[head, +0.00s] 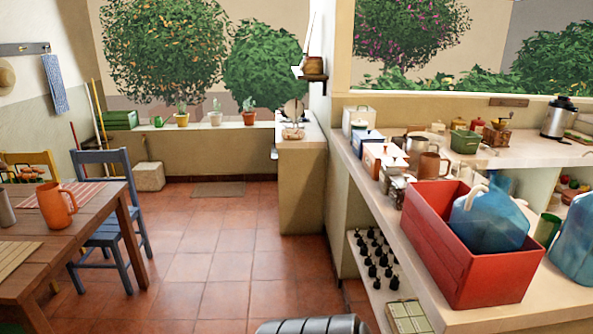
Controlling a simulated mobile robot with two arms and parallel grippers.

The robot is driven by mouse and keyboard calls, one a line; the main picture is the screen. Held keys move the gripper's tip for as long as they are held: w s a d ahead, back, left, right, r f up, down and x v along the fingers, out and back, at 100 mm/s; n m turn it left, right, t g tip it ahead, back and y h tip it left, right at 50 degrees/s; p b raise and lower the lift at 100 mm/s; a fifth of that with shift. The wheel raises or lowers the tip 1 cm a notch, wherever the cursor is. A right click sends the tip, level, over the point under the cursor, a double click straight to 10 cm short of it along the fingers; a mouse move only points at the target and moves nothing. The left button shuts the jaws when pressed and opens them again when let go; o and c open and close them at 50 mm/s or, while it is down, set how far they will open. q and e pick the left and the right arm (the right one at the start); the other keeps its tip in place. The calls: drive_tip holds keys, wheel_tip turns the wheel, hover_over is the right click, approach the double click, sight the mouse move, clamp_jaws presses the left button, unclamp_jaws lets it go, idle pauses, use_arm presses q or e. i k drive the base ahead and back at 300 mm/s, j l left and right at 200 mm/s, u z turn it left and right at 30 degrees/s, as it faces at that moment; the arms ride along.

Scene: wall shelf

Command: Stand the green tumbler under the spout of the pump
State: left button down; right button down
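A green tumbler (547,231) stands upright on the counter at the right, between two blue water jugs. Its lower part is partly hidden. One blue jug (490,222) sits in a red crate (455,262); a pale curved piece (474,199) shows at its left side, and I cannot tell if it is a handle or a spout. The other blue jug (580,250) is cut off by the right edge. No pump is clearly recognisable; a steel urn with a black top (558,118) stands at the back right. Neither of my grippers is in view.
The crate fills the counter's front part. Behind it stand a brown mug (432,166), a pot (415,145) and several boxes. Small dark bottles (372,262) stand on the shelf below.

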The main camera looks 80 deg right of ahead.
sight(547, 225)
drive_tip(key=z, duration=2.65)
drive_tip(key=j, duration=0.1)
